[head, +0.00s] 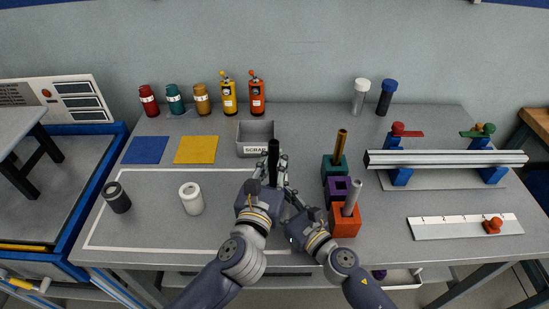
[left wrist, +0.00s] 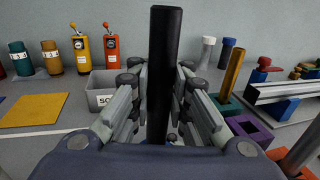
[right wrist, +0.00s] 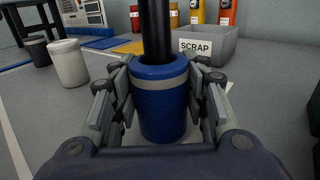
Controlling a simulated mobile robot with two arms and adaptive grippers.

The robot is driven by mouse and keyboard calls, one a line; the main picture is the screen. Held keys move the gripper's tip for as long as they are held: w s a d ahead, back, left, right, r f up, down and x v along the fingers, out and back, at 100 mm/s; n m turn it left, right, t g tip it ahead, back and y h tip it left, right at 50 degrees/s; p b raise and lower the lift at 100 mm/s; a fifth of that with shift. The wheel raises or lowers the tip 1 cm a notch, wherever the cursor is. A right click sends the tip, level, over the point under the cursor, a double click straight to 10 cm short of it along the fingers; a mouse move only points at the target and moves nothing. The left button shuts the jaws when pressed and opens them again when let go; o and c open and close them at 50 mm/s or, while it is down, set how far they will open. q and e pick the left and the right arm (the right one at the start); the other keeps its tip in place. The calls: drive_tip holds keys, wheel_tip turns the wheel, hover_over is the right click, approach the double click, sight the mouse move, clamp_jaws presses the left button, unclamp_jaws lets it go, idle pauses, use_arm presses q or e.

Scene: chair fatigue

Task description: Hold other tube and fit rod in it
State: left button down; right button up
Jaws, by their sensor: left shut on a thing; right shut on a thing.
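My left gripper (head: 272,176) is shut on an upright black rod (head: 273,155), which also stands tall in the left wrist view (left wrist: 165,75). My right gripper (right wrist: 160,90) is shut on a blue tube (right wrist: 163,112) with a grey band near its top, held upright. In the right wrist view the rod (right wrist: 155,30) comes down into the tube's mouth. How deep it sits inside is hidden. In the head view the grippers hide the blue tube. A white tube (head: 191,199) and a black tube (head: 117,197) stand apart on the left of the table.
A grey scrap bin (head: 255,139) stands just behind the grippers. Green (head: 334,170), purple (head: 337,190) and orange (head: 344,221) blocks stand close on the right; green and orange hold rods, purple is empty. A rail fixture (head: 445,158) lies farther right.

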sight(273, 180)
use_arm(q)
drive_tip(key=shift+f, duration=2.1)
